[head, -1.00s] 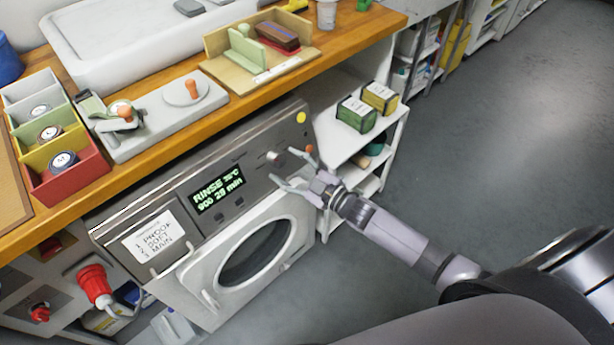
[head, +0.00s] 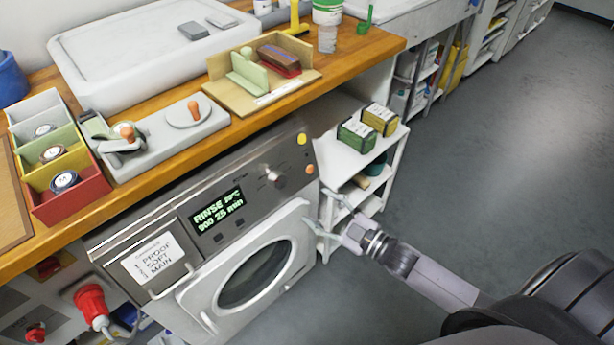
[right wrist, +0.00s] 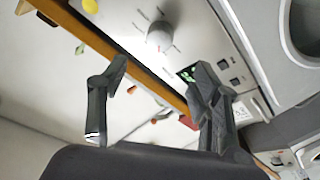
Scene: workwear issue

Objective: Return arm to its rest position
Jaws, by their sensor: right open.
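My right gripper (head: 326,213) is open and empty in the head view. It hangs in front of the white shelf unit, to the right of the washing machine's round door, apart from the machine's control knob (head: 276,178). In the right wrist view its two dark fingers (right wrist: 158,95) are spread, with nothing between them, and the knob (right wrist: 160,36) shows beyond them. The washing machine (head: 262,205) has a lit display (head: 218,212) reading "RINSE", a temperature and what looks like "900 28 min". My left gripper is not in view.
A wooden worktop (head: 345,58) runs above the machine, holding several trays and fixtures. A white shelf unit (head: 335,152) with a green box (head: 356,135) and a yellow box (head: 379,119) stands close to my right gripper. The grey floor (head: 490,150) to the right is clear.

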